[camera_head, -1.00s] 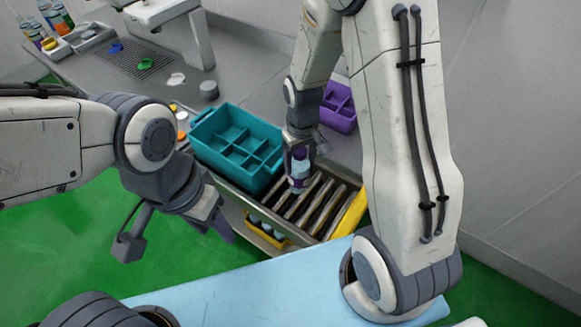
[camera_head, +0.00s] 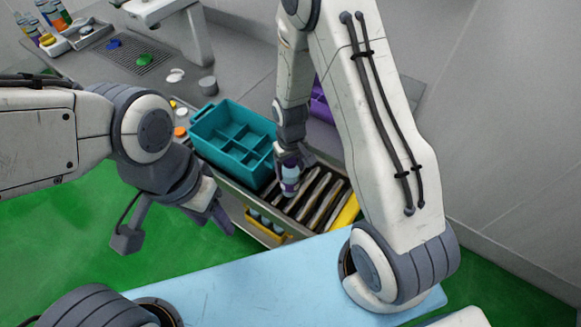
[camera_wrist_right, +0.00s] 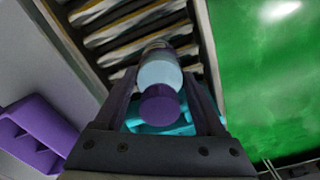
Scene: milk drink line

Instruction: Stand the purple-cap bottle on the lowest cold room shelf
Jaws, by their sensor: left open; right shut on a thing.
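The purple-cap bottle (camera_head: 290,180) is in my right gripper (camera_head: 288,168), above the roller conveyor beside the teal crate. In the right wrist view my right gripper (camera_wrist_right: 168,105) is shut on the bottle (camera_wrist_right: 160,72), with its purple cap facing the camera. My left gripper (camera_head: 180,222) is open and empty at the left, over the green floor. No cold room shelf can be made out in these views.
The teal divided crate (camera_head: 225,115) stands left of the roller conveyor (camera_head: 318,195). A purple crate (camera_head: 320,100) is partly hidden behind my right arm. A yellow crate (camera_head: 268,229) with bottles sits below the conveyor. Coloured caps and a drain grate lie on the grey counter (camera_head: 240,75).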

